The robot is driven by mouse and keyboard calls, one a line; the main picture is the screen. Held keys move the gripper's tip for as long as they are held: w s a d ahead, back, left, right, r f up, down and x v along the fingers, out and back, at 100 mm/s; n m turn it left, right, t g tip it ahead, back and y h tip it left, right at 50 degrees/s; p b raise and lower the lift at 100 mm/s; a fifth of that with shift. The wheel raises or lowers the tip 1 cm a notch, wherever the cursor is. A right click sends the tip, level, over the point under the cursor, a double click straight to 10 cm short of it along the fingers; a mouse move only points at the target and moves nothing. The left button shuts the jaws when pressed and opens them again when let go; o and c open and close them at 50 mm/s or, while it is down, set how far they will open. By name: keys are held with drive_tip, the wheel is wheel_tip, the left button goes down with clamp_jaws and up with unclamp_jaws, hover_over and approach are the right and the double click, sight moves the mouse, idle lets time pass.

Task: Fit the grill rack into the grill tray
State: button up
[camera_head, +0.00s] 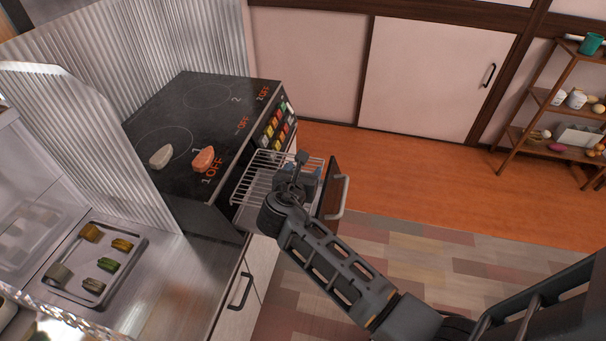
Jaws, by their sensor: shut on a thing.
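The grill rack (264,180) is a pale wire grid at the front of the black stove. It lies over the pulled-out grill tray (249,217), a grey tray behind a dark drawer front with a metal handle. My gripper (297,174) is over the right part of the rack and is shut on it. My wrist hides the rack's near right part and much of the tray. I cannot tell whether the rack is seated in the tray or held just above it.
The black stove (200,115) carries two stone-like pieces on top. A metal tray (100,252) with several food pieces lies on the left counter. The handle (338,197) sticks out to the right. The floor there is clear. A wooden shelf (545,125) stands at the far right.

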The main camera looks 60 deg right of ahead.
drive_tip(key=shift+f, duration=0.2)
drive_tip(key=shift+a+r+p, duration=0.1)
drive_tip(key=shift+a+p, duration=0.05)
drive_tip(key=shift+p, duration=0.15)
drive_tip(key=shift+s+f, duration=0.1)
drive_tip(key=shift+f, duration=0.2)
drive_tip(key=shift+f+b, duration=1.8)
drive_tip(key=shift+f, duration=0.85)
drive_tip(key=shift+p, duration=1)
drive_tip(key=shift+f+b, duration=0.9)
drive_tip(key=shift+f, duration=0.65)
drive_tip(key=o, duration=1.4)
drive_tip(key=shift+c, duration=0.2)
